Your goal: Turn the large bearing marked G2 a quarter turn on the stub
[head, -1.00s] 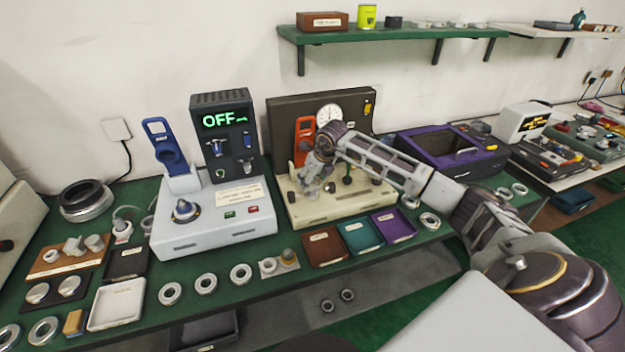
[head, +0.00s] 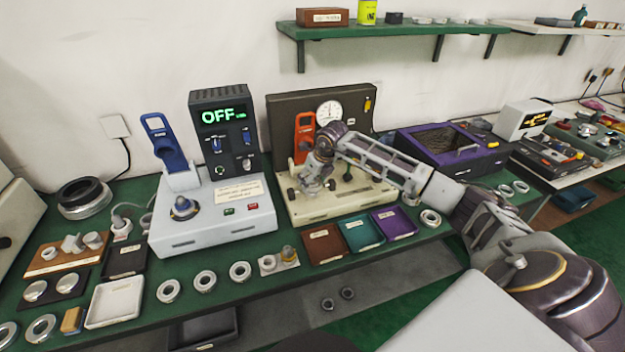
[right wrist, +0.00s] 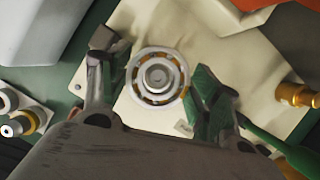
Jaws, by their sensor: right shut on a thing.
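The large bearing (right wrist: 157,78) sits on the stub (right wrist: 156,75) of the cream test stand (right wrist: 145,25); its ring and brass-coloured cage show, but I cannot read a G2 mark. My right gripper (right wrist: 155,82) has one finger on each side of the ring and is shut on it. In the head view my right gripper (head: 312,188) is low over the cream stand (head: 345,207), and the bearing is hidden behind the gripper. My left gripper is out of view.
An orange clamp piece (head: 304,135) and a dial gauge (head: 329,111) stand behind my gripper. A brass post (right wrist: 298,95) and a green-handled lever (right wrist: 270,147) are close by. Brown (head: 324,244), teal (head: 362,235) and purple (head: 394,223) trays lie in front.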

